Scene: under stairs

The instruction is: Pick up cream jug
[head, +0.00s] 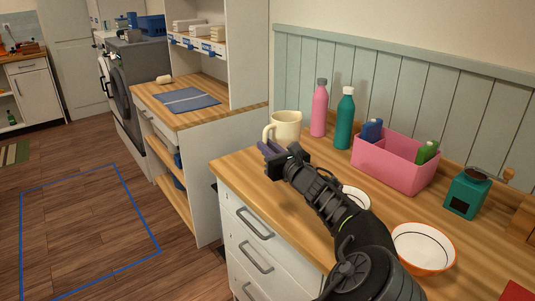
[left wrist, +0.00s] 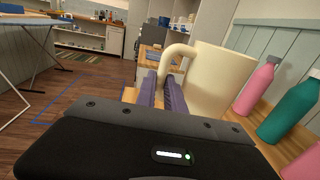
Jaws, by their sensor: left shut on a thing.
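The cream jug (head: 287,125) is at the far left end of the wooden counter, upright, with its handle towards the left. In the left wrist view the jug (left wrist: 214,82) fills the space right of the fingers. My left gripper (head: 268,149) is in front of the jug. In the left wrist view its purple fingers (left wrist: 162,92) are shut on the jug's handle. The jug's base is hidden behind the gripper, so I cannot tell if it touches the counter. My right gripper is in neither view.
A pink bottle (head: 319,108) and a teal bottle (head: 345,118) stand right of the jug. A pink caddy (head: 388,167), a teal grinder (head: 466,194) and a white bowl with an orange rim (head: 423,246) are further right. Another bowl (head: 357,197) is partly behind my arm.

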